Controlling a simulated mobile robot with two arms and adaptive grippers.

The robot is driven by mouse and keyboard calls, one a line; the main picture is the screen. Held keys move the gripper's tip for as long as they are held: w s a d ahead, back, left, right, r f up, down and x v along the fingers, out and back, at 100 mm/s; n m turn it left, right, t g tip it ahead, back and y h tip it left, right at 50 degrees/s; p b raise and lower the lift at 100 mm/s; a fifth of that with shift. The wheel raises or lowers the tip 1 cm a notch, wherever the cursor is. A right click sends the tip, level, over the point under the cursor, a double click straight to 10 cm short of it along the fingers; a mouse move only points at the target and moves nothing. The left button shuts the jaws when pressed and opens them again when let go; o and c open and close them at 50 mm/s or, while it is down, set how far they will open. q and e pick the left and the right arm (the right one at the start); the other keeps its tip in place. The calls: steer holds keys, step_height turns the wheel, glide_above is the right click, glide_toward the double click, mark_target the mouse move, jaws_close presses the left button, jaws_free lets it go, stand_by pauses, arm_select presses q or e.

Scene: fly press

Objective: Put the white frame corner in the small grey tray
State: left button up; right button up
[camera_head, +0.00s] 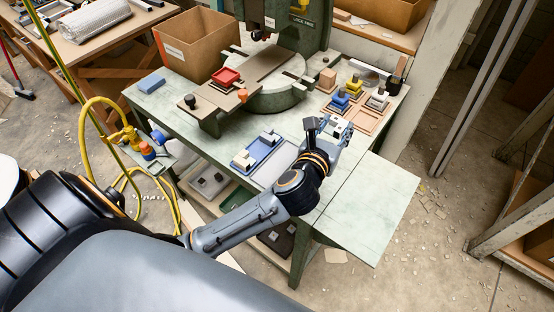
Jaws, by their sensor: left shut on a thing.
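My left gripper (337,126) is above the right part of the green bench, shut on a small white piece (338,123) that looks like the white frame corner. The fingers hide much of it, so its shape is hard to tell. A small light grey tray (276,167) lies flat on the bench, left of my gripper and just right of a blue tray (262,158). My forearm crosses near its right edge. My right gripper is out of view.
A wooden board (367,122) with yellow, blue and grey pieces lies behind my gripper. The fly press (275,95), a red tray (226,76) and a cardboard box (196,45) stand further back. The bench's right front (370,200) is bare.

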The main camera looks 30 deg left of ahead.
arm_select(q)
steer(key=s+a+f, duration=0.4)
steer(key=s+a, duration=0.1)
steer(key=a, duration=0.3)
steer(key=b, duration=0.1)
glide_above(276, 168)
steer(key=d, duration=0.1)
steer(key=f, duration=0.4)
steer(key=shift+w+f, duration=0.15)
steer(key=shift+w, duration=0.25)
steer(key=shift+s+a+f+b, duration=0.2)
steer(key=shift+a+f+b, duration=0.1)
steer(key=shift+f, duration=0.1)
steer(key=f, duration=0.1)
steer(key=f+b, duration=0.1)
steer(key=f, duration=0.1)
steer(key=shift+s+a+f, duration=0.25)
steer(key=shift+a, duration=0.05)
steer(key=shift+f, duration=0.1)
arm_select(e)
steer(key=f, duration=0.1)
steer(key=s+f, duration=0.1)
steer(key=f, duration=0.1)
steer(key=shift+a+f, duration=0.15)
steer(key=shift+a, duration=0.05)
